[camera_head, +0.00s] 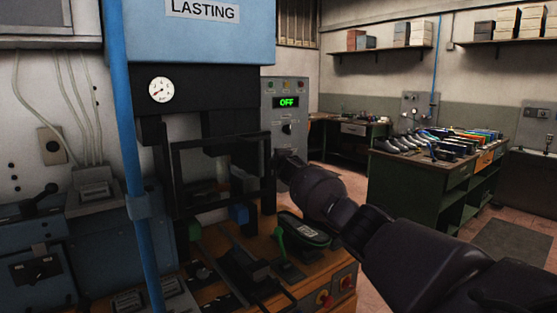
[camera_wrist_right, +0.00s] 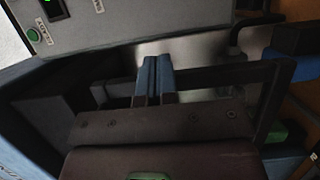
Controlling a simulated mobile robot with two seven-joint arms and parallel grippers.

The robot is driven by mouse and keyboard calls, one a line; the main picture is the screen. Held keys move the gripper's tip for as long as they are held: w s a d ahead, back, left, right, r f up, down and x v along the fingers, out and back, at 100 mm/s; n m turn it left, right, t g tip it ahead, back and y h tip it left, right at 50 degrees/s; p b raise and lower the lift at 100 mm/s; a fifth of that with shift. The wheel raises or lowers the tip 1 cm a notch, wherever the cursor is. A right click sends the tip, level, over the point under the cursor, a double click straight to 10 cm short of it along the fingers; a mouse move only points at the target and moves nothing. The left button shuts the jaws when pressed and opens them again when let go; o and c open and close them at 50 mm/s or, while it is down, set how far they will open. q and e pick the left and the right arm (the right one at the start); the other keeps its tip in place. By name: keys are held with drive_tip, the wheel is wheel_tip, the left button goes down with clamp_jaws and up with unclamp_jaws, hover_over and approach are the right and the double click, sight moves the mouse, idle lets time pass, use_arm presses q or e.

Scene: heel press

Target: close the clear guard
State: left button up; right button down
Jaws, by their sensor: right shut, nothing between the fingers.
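The clear guard (camera_head: 177,185) is a dark rectangular frame with a see-through pane at the front of the blue press (camera_head: 200,45), below its black head. In the right wrist view a dark frame bar (camera_wrist_right: 230,76), apparently the guard's, runs behind and to the right of my fingers. My right gripper (camera_head: 277,158) is at the guard's right edge, reaching in from the right. In the wrist view its blue-tipped fingers (camera_wrist_right: 153,78) are together with nothing between them. I cannot tell whether they touch the frame. My left gripper is out of view.
A control box (camera_head: 286,115) reading OFF stands right behind my gripper. A dark shoe form (camera_head: 303,230) and a green-handled lever (camera_head: 280,245) are on the wooden bench below. A blue post (camera_head: 135,150) rises at the left. Floor is free at the right.

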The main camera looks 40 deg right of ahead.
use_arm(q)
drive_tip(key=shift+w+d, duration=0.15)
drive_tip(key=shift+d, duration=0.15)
use_arm(e)
drive_tip(key=shift+w+d, duration=0.1)
drive_tip(key=shift+w, duration=0.4)
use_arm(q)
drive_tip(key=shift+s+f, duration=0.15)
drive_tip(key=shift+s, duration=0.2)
